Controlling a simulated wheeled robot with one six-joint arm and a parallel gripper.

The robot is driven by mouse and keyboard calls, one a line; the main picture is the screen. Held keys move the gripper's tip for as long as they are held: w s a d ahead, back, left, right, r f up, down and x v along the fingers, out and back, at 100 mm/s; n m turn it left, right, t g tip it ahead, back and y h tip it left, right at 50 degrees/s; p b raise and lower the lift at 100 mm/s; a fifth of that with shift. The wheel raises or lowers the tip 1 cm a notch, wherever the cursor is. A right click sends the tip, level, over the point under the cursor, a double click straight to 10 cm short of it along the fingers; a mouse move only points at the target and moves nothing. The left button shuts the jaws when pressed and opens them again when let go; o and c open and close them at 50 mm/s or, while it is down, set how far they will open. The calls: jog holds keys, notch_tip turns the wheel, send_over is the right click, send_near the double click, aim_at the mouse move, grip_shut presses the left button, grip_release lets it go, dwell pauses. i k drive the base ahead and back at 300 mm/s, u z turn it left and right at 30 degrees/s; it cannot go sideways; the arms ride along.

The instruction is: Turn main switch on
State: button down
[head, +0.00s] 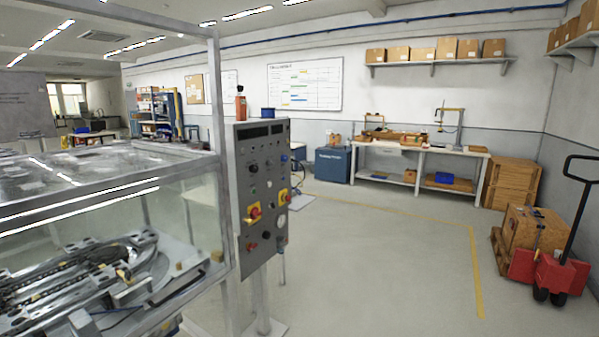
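A grey control panel (262,235) stands upright on a post beside the glass-walled machine, left of the middle of the head view. Its face carries dark displays at the top, small knobs and buttons. A red switch on a yellow plate (254,213) sits at its lower left, and a second red-and-yellow control (283,196) sits at its right. I cannot tell from their labels which is the main switch, or its position. Red knobs show near the bottom. My gripper is not in view.
The glass enclosure (110,190) with a metal ring track (80,270) fills the left. Grey floor (380,260) with a yellow line is open right of the panel. A workbench (415,152) stands at the back wall. A red pallet truck (550,275) with a box stands at right.

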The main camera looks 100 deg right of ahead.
aim_at(255, 212)
jog(key=z, duration=3)
